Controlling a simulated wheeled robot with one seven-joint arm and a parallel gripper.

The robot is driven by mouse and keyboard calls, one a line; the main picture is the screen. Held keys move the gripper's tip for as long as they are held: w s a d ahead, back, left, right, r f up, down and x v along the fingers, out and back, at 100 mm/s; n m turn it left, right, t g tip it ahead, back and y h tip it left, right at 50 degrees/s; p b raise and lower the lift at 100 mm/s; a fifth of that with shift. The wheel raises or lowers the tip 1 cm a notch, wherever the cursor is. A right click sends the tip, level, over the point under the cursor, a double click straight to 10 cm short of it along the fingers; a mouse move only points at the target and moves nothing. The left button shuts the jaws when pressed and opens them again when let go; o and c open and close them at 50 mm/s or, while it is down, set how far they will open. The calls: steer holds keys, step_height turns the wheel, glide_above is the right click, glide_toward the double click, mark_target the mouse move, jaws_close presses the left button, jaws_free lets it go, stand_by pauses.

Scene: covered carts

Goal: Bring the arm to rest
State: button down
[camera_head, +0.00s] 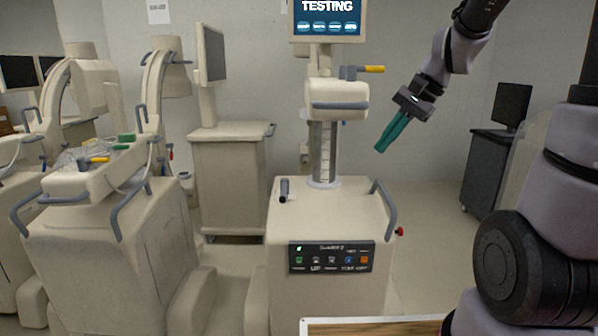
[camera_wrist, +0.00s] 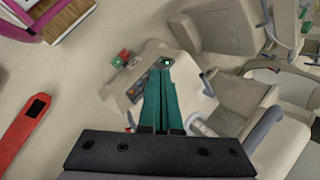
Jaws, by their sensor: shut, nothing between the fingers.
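My gripper (camera_head: 382,147) has teal fingers and hangs in the air at the upper right of the head view, tilted down to the left. Its fingers are together and hold nothing. It is to the right of the middle cart's column, apart from the cart. In the wrist view my gripper (camera_wrist: 166,66) points toward the middle cart (camera_wrist: 125,92), with the fingers covering part of it. My arm (camera_head: 455,50) reaches in from the top right of the head view.
The middle cart (camera_head: 335,222) has a button panel (camera_head: 331,257), handles and a screen (camera_head: 327,20) reading TESTING. Another cart (camera_head: 110,250) stands left. A dark cabinet (camera_head: 482,170) with a monitor stands right. A wooden-edged surface (camera_head: 370,327) is at the bottom. Air around my gripper is clear.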

steer(key=s+d+r+n+t+h, duration=0.3)
steer(key=s+r, duration=0.5)
steer(key=s, duration=0.3)
steer(key=shift+s+d+r+n+t+h, duration=0.35)
steer(key=shift+d+n+t, duration=0.25)
steer(key=shift+d+t, duration=0.55)
